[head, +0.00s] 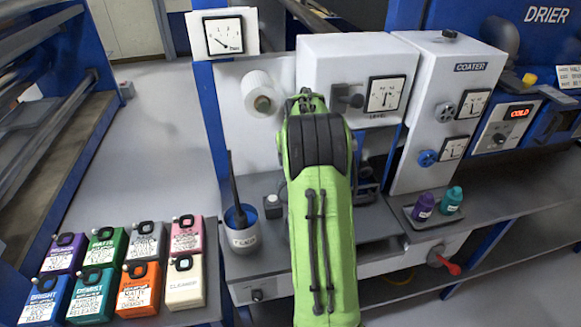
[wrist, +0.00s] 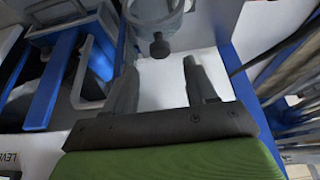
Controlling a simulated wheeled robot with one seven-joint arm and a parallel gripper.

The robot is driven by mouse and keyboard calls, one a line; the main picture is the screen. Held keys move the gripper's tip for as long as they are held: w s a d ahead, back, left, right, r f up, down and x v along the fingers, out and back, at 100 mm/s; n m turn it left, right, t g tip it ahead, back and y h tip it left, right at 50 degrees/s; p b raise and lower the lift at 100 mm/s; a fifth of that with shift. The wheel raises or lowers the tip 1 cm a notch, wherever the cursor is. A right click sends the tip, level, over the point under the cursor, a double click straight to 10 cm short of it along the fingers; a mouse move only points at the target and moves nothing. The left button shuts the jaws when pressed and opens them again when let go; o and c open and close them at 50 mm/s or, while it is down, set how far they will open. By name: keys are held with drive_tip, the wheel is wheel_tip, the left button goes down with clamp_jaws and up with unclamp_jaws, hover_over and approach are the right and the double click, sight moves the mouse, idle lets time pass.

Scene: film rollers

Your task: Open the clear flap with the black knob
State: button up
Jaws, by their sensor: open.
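In the wrist view a small black knob (wrist: 159,46) stands out from a clear or pale grey rounded piece (wrist: 152,14) at the top edge, which looks like the clear flap; its full outline is cut off. My gripper (wrist: 160,72) is open, with one finger on each side of the gap. The knob is just beyond the fingertips, roughly midway between them. I see no contact, and nothing is between the fingers. In the head view my green arm covers the gripper, and I cannot make out the flap there.
A white box with a LEVEL gauge (head: 386,94) stands right of my arm, and a white roll (head: 259,93) hangs at its left. A cup with a dark stick (head: 241,230) and several coloured containers (head: 140,287) stand lower left. Two bottles (head: 424,206) stand on a tray at right.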

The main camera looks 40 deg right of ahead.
drive_tip(key=v, duration=0.7)
drive_tip(key=shift+r, duration=0.4)
drive_tip(key=s+a+r+n, duration=0.1)
drive_tip(key=s+a+r, duration=0.2)
drive_tip(key=a, duration=0.5)
drive_tip(key=s+a+r+n+t+y, duration=0.1)
drive_tip(key=s+a+r, duration=0.15)
drive_tip(key=a, duration=0.45)
drive_tip(key=s+a+r+n, duration=0.15)
drive_tip(key=s+a, duration=0.25)
drive_tip(key=a, duration=0.4)
drive_tip(key=s+a+f+n, duration=0.1)
drive_tip(key=s+a+f, duration=0.1)
drive_tip(key=s+a, duration=0.2)
drive_tip(key=s+a+f+n+y, duration=0.1)
drive_tip(key=s+a, duration=0.3)
drive_tip(key=s, duration=0.6)
drive_tip(key=shift+s+a+f+n+t, duration=0.25)
drive_tip(key=shift+a+f+n+t, duration=0.1)
drive_tip(key=shift+a+f, duration=0.1)
